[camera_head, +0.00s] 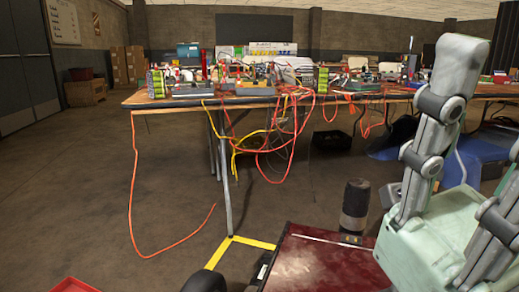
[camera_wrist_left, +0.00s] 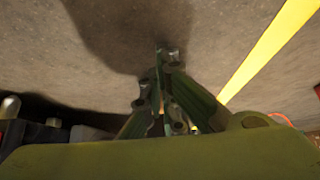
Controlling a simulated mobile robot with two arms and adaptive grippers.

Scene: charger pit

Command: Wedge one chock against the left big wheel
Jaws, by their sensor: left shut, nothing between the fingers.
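My left gripper (camera_wrist_left: 168,55) shows in the left wrist view with its fingers together and empty, above bare floor. It is not in the head view. A dark rounded shape (camera_head: 205,283) at the bottom edge of the head view, left of a dark red panel (camera_head: 325,265), may be a wheel; most of it is cut off. I cannot make out a chock in either view. My right gripper is not in view.
A long table (camera_head: 200,100) loaded with electronics and hanging orange and yellow cables (camera_head: 285,130) stands ahead. Yellow floor tape (camera_head: 215,252) runs near its leg. A red tray edge (camera_head: 75,285) is at bottom left. The floor at left is mostly clear.

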